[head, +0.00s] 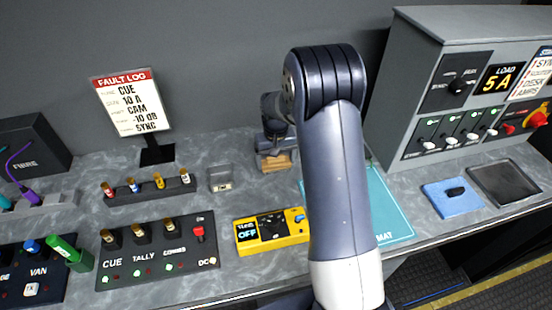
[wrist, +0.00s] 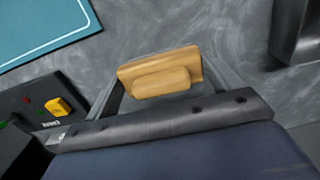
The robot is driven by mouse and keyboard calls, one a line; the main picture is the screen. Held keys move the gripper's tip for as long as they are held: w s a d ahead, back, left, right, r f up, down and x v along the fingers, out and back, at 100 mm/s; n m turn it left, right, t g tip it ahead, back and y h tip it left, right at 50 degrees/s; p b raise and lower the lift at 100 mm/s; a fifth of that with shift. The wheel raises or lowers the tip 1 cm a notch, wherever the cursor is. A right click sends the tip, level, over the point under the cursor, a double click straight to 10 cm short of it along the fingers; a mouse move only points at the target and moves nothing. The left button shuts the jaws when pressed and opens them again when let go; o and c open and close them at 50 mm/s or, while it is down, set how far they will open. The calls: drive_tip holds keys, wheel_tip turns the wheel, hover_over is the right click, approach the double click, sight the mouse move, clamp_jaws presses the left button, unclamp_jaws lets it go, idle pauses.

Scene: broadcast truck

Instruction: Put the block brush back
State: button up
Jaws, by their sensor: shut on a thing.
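The block brush is a light wooden block (head: 278,162) at the back of the grey counter in the head view. It also shows in the wrist view (wrist: 160,73), as a wide block with a smaller rounded block on it. My gripper (head: 275,152) is shut on it, with a finger at either side in the wrist view. Bristles are not visible. I cannot tell whether the brush touches the counter. My arm hides part of the counter in the head view.
A teal mat (head: 387,205) lies partly behind my arm. A blue cloth (head: 452,197), a dark tray (head: 503,183) and a grey power cabinet (head: 410,75) are right.

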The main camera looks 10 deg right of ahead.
drive_tip(key=o, duration=0.8)
wheel_tip(320, 180, up, 12)
drive_tip(key=b, duration=0.1)
drive_tip(key=shift+r, duration=0.15)
